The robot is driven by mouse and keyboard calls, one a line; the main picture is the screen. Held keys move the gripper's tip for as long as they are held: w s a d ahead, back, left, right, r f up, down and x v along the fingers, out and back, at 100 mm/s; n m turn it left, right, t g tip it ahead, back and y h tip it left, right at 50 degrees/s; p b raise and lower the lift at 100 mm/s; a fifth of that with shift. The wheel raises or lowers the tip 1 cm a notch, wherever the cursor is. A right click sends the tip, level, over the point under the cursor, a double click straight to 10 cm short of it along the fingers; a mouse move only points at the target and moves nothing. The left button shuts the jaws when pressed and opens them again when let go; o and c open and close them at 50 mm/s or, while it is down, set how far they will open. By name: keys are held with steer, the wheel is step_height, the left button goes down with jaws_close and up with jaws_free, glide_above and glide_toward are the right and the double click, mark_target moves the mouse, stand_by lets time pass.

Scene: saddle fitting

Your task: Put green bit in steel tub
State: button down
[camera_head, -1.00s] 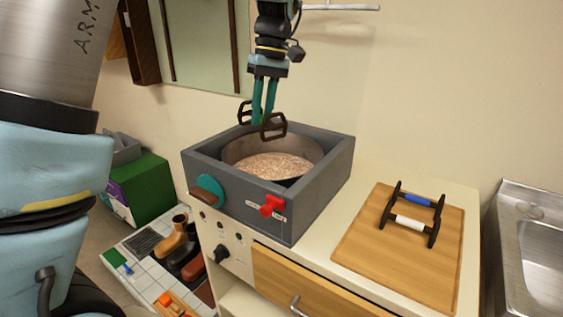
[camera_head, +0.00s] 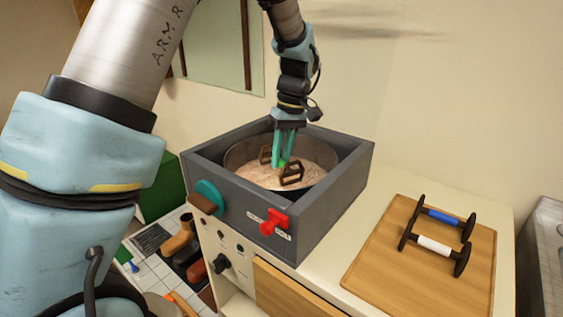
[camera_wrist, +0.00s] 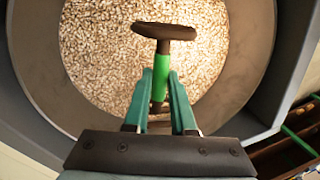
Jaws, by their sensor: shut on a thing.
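The green bit (camera_wrist: 161,72) has a bright green bar with dark brown end pieces. My gripper (camera_head: 280,160) points down with its teal fingers shut on the green bar. The bit (camera_head: 291,174) shows mostly as its two brown ends in the head view. The steel tub (camera_head: 238,154) is round and filled with pale pellets. It sits inside a square grey housing. The bit is over the pellets, within the tub's outline; I cannot tell whether it touches them. In the wrist view the tub's wall (camera_wrist: 246,62) curves around the bit on the right.
The grey housing (camera_head: 357,176) surrounds the tub, with a red switch (camera_head: 274,222) and a teal-and-brown knob (camera_head: 208,197) in front. A sink (camera_head: 545,240) stands at the far right.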

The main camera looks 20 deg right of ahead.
steer(key=shift+f, duration=1)
steer(key=shift+f, duration=0.1)
steer(key=shift+f, duration=0.15)
steer(key=c, duration=0.8)
jaws_free()
steer(key=shift+o, duration=0.2)
step_height(320, 180, up, 12)
steer(key=d+b, duration=0.2)
steer(key=shift+w+d, duration=0.15)
